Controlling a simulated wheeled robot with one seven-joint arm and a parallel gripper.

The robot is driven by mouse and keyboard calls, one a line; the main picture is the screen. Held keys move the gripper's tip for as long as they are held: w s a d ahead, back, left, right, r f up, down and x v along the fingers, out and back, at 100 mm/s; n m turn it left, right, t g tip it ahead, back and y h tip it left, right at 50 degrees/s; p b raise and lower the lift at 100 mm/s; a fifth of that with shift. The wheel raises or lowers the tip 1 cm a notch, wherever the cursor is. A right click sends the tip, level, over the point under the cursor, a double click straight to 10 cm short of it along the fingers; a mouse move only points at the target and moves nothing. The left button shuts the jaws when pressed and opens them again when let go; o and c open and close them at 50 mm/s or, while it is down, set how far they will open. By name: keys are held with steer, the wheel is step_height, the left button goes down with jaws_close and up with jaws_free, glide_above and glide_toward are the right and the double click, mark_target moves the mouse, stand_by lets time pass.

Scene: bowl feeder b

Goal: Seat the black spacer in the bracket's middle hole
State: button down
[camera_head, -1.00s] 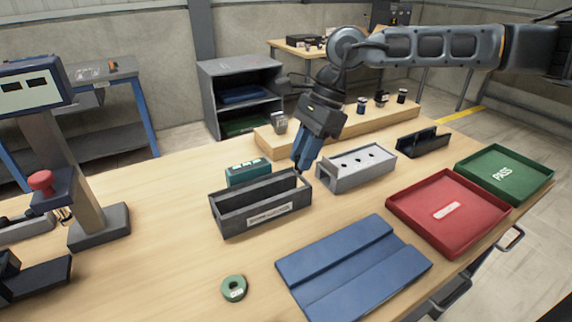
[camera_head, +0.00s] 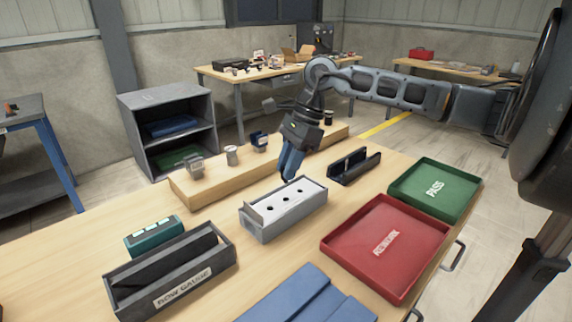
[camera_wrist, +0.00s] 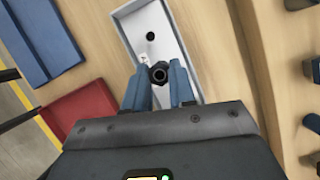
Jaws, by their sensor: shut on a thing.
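The bracket (camera_head: 255,227) is a light grey box-shaped piece on the table, with a row of dark holes in its white top. My gripper (camera_head: 288,179) points down at the bracket's far edge. In the wrist view my gripper's blue fingers (camera_wrist: 159,68) are shut on the black spacer (camera_wrist: 159,74), a small dark ring. The bracket's white top (camera_wrist: 160,25) lies beneath, with one dark hole (camera_wrist: 150,36) clear beyond the spacer. The fingers and spacer hide other holes there. I cannot tell the spacer's exact height over the bracket. The head view does not show the spacer clearly.
A dark bow gauge trough (camera_head: 190,285) and a teal block (camera_head: 153,237) stand left. The red tray (camera_head: 385,285) and green PASS tray (camera_head: 460,206) are right. A black channel piece (camera_head: 353,167) stands behind. A wooden ledge (camera_head: 205,195) holds several small parts.

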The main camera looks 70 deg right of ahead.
steer(key=shift+f+b, duration=0.15)
steer(key=shift+b, duration=0.5)
steer(key=shift+f+b, duration=0.2)
steer(key=shift+b, duration=0.15)
step_height(320, 180, down, 4)
steer(key=b, duration=0.4)
steer(key=shift+r+b, duration=0.1)
steer(key=shift+b, duration=0.2)
steer(key=shift+b, duration=1.05)
steer(key=shift+f+b, duration=0.75)
steer(key=shift+b, duration=0.3)
stand_by(0.5)
steer(key=c, duration=0.9)
jaws_free()
steer(key=shift+o, duration=0.2)
steer(key=v, duration=0.8)
